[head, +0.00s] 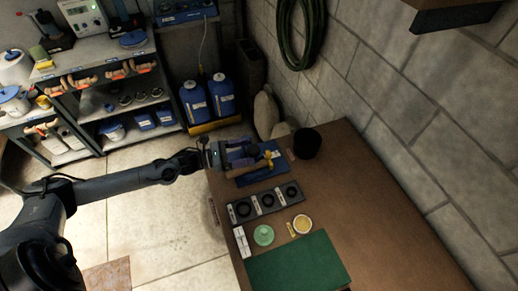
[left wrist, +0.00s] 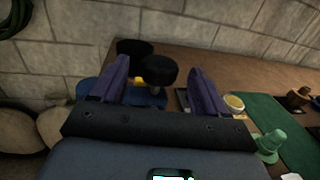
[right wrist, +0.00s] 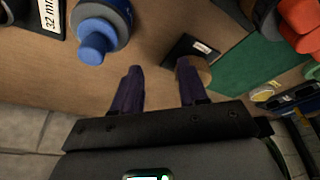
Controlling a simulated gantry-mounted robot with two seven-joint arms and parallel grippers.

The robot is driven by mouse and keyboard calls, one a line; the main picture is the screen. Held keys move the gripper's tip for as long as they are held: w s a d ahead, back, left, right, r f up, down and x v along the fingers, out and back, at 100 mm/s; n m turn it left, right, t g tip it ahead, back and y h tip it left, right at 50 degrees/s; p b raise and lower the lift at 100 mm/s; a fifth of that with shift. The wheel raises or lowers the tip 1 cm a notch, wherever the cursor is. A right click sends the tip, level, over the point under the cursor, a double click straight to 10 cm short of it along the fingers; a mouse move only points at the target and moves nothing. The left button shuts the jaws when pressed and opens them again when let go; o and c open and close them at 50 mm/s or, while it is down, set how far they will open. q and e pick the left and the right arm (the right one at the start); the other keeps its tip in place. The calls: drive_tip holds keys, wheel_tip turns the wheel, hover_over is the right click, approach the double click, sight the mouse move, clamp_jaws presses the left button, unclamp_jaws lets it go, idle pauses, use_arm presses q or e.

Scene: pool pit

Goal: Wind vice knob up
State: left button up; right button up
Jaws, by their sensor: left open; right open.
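A black round knob (left wrist: 160,67) on a short stem stands above a blue body (left wrist: 150,98) in the left wrist view. I take it for the vice knob. My left gripper (left wrist: 158,80) is open, with one purple finger on each side of the knob; I cannot tell whether either touches it. In the head view my left gripper (head: 240,153) is over the far left part of the bench, and it and the arm hide much of the vice there. My right gripper (right wrist: 160,85) is open and empty above the brown bench; it is not in the head view.
The bench (head: 358,195) holds a black cylinder (head: 306,143), a rack with round black parts (head: 265,200), a green dish (head: 263,235), a yellow-rimmed dish (head: 302,224) and a green mat (head: 300,266). A stone wall (head: 390,105) borders it.

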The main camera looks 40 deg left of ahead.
use_arm(q)
drive_tip(key=shift+x, duration=2.7)
drive_tip(key=c, duration=1)
drive_tip(key=shift+p, duration=0.3)
